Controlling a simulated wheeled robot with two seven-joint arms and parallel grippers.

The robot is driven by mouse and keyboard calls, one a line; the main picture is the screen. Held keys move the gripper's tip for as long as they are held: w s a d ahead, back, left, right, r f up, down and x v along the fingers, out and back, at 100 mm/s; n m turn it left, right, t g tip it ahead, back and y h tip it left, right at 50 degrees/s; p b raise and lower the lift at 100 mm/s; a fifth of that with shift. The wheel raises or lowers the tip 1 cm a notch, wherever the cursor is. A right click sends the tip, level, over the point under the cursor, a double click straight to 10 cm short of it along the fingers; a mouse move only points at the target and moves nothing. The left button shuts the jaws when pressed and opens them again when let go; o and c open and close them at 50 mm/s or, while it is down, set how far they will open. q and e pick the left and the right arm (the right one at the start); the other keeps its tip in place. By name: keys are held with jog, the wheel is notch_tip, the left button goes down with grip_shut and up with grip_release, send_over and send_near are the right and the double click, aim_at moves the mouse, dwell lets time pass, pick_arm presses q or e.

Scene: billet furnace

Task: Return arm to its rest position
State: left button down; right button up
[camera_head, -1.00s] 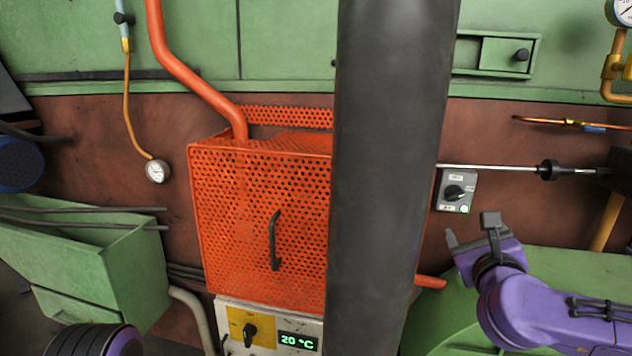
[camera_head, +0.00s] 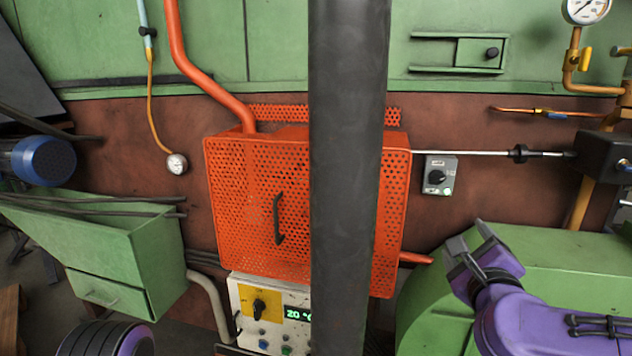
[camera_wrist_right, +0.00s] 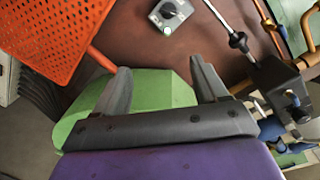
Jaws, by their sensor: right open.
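My right gripper (camera_head: 470,240) is at the lower right of the head view, on its purple arm, in front of a green housing (camera_head: 560,250). In the right wrist view its two dark fingers (camera_wrist_right: 160,90) stand wide apart with nothing between them. Only a dark, round, purple-edged part of my left arm (camera_head: 105,340) shows at the lower left of the head view. The left gripper is outside the frames.
An orange perforated furnace box (camera_head: 240,200) stands in the middle, partly hidden by a dark vertical column. A control panel (camera_head: 255,305) is below it. A grey switch box (camera_head: 439,175) and a metal rod (camera_head: 465,153) are right of it. A green bin (camera_head: 130,255) is at left.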

jog(key=s+f+n+g, duration=0.25)
jog(key=f+n, duration=0.25)
jog(key=f, duration=0.6)
jog(key=s+a+f+n+g+y, duration=0.15)
jog(key=s+f+n, duration=0.25)
jog(key=f, duration=0.7)
jog(key=s+f+n+g, duration=0.3)
jog(key=f+n, duration=0.2)
jog(key=f, duration=0.6)
jog(key=s+d+f+n+g, duration=0.2)
jog(key=s+f+n+g, duration=0.1)
jog(key=s+f, duration=0.5)
jog(key=s+d+f+n+g+h, duration=0.1)
jog(key=s+d+f+n+g, duration=0.2)
jog(key=s+f, duration=0.5)
jog(key=s+g, duration=0.1)
jog(key=s, duration=0.6)
jog(key=shift+s+d+f+n, duration=0.15)
jog(key=shift+s+f+n, duration=0.05)
jog(key=shift+f+n, duration=0.15)
